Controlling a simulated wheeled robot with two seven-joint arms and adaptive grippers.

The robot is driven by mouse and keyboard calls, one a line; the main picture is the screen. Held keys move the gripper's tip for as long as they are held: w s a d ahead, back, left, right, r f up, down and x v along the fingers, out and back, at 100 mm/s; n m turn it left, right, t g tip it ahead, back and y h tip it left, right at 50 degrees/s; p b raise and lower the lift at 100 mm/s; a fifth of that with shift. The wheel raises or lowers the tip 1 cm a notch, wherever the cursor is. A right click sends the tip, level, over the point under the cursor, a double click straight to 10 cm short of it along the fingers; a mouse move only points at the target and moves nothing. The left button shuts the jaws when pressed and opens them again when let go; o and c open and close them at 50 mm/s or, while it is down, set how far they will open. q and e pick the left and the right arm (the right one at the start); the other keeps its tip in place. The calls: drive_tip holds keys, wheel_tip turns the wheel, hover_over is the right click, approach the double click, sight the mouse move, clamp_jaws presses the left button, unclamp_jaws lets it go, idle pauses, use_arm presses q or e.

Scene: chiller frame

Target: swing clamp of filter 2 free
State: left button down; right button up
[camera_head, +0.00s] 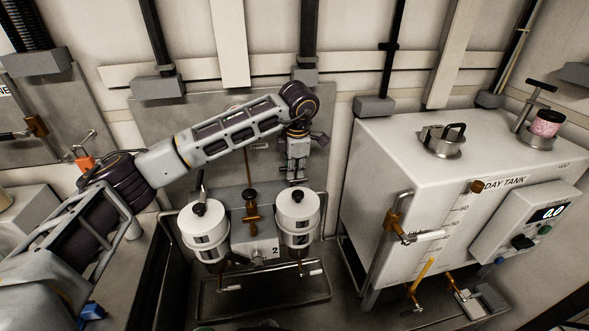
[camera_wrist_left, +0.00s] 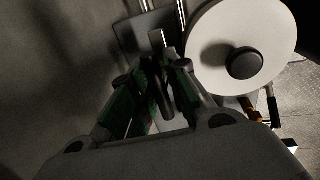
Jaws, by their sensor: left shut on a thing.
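Filter 2 appears to be the right white canister (camera_head: 298,222), near a "2" plate (camera_head: 274,250); its lid with a black knob shows at right in the wrist view (camera_wrist_left: 225,38). My left gripper (camera_head: 297,178) points down just behind this canister's lid. In the wrist view, its green-padded fingers (camera_wrist_left: 158,95) are closed around a dark slim bar (camera_wrist_left: 155,80), seemingly the clamp's handle, beside the lid. The fingers hide much of the bar and its base. My right gripper is not in view.
A similar white canister (camera_head: 203,230) stands to the left, with a dark upright handle behind it. A tray (camera_head: 262,297) lies below. The large day tank (camera_head: 440,175) stands to the right.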

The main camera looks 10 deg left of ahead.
use_arm(q)
drive_tip(key=shift+w+a+r, duration=0.15)
drive_tip(key=shift+w+r, duration=0.1)
drive_tip(key=shift+r, duration=0.05)
drive_tip(key=c, duration=1.6)
unclamp_jaws()
drive_tip(key=shift+o, duration=0.6)
drive_tip(key=shift+f, duration=0.25)
drive_tip(key=shift+s+r, duration=0.15)
wheel_tip(320, 180, up, 12)
drive_tip(key=s+d, duration=0.1)
drive_tip(key=s, duration=0.1)
drive_tip(key=shift+f, duration=0.25)
